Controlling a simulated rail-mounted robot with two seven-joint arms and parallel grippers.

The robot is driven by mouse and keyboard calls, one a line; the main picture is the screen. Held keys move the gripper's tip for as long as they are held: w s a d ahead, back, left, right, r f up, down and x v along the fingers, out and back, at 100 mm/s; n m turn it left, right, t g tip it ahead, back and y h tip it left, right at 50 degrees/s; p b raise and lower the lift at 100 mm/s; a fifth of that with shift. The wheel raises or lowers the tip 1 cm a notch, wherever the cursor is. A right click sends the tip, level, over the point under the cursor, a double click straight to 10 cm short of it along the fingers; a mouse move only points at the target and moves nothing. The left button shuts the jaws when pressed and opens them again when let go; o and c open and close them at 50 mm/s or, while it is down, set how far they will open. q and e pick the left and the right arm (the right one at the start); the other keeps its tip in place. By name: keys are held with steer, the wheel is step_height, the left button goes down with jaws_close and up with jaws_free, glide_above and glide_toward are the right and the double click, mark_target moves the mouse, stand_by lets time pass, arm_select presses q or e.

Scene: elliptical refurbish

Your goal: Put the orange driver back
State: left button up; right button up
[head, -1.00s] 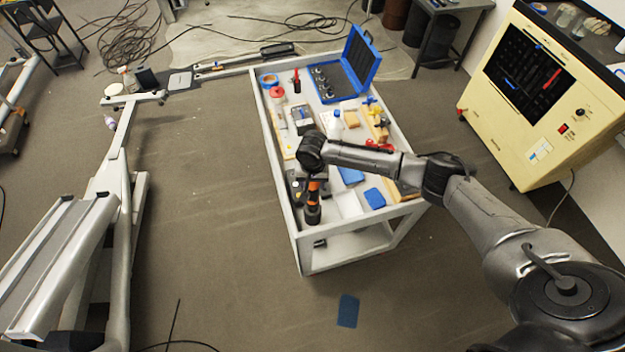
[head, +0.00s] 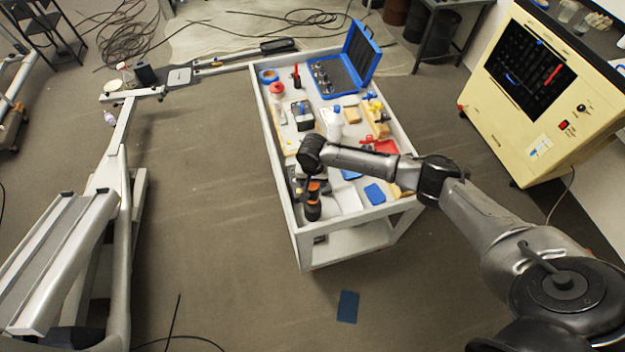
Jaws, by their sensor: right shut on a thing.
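The orange driver (head: 314,211), with orange and black parts, is at the near left corner of the white cart. My right gripper (head: 310,188) points down over that corner and is shut on the driver. My own wrist hides the driver's upper part and much of the fingers. I cannot tell whether the driver touches the cart top. My left gripper is not in view.
The cart (head: 284,207) has a raised rim and holds an open blue case (head: 337,75), a white bottle (head: 334,124), a red tray (head: 384,147) and a blue block (head: 375,194). An exercise machine (head: 118,160) stands left. A cream cabinet (head: 530,130) stands right.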

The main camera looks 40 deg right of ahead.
steer(key=shift+f, duration=0.45)
stand_by(0.3)
steer(key=o, duration=1.2)
steer(key=shift+o, duration=0.7)
